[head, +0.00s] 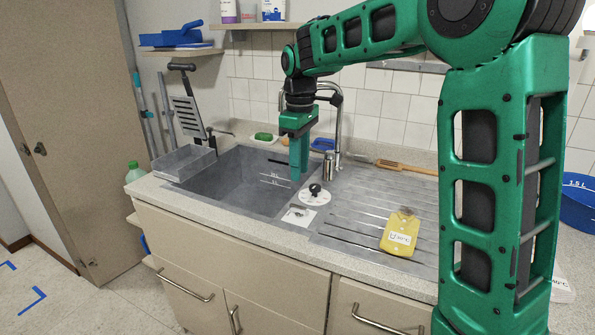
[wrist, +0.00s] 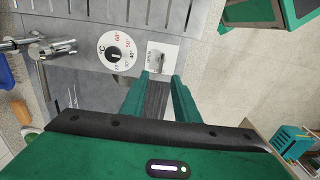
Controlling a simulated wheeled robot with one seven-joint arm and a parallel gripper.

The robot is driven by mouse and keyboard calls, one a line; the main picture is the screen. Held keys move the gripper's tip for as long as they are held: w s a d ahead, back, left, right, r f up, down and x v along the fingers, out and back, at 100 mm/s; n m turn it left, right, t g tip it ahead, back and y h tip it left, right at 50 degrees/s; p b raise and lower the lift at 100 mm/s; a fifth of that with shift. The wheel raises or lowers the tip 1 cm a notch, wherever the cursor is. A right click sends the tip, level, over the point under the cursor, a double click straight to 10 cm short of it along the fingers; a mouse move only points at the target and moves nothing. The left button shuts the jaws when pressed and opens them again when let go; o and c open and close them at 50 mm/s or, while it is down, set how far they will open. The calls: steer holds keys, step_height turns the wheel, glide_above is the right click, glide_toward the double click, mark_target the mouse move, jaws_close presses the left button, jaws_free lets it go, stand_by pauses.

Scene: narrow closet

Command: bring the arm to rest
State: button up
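My arm reaches in from the right of the head view, bent over the counter. My gripper (head: 298,174) points down over the right part of the grey sink basin (head: 222,190), near the tap (head: 337,125). In the wrist view the two green fingers of my gripper (wrist: 160,78) stand apart, with no held object visible between them. A round dial plate with a black knob (head: 315,194) lies just right of the fingers, and it also shows in the wrist view (wrist: 115,52). A small white label plate (head: 298,215) lies beside it.
A yellow tagged item (head: 401,233) lies on the ribbed drainboard (head: 352,215). A wooden spatula (head: 405,167) lies behind it. A grey tray (head: 183,162) stands left of the basin. A shelf (head: 262,26) with bottles hangs above. A blue tub (head: 578,203) is at the right.

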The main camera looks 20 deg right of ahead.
steer(key=s+d+m, duration=0.5)
steer(key=s+d, duration=0.4)
steer(key=s, duration=0.1)
steer(key=s+d+f+m, duration=0.2)
steer(key=s+f+m, duration=0.1)
steer(key=s, duration=0.5)
steer(key=s+d+f+m, duration=0.2)
steer(key=s+f+m, duration=0.1)
steer(key=s, duration=0.6)
steer(key=s+d+f+m, duration=0.3)
steer(key=s+m, duration=0.1)
steer(key=s, duration=0.5)
steer(key=shift+m, duration=0.3)
steer(key=shift+w+d, duration=0.1)
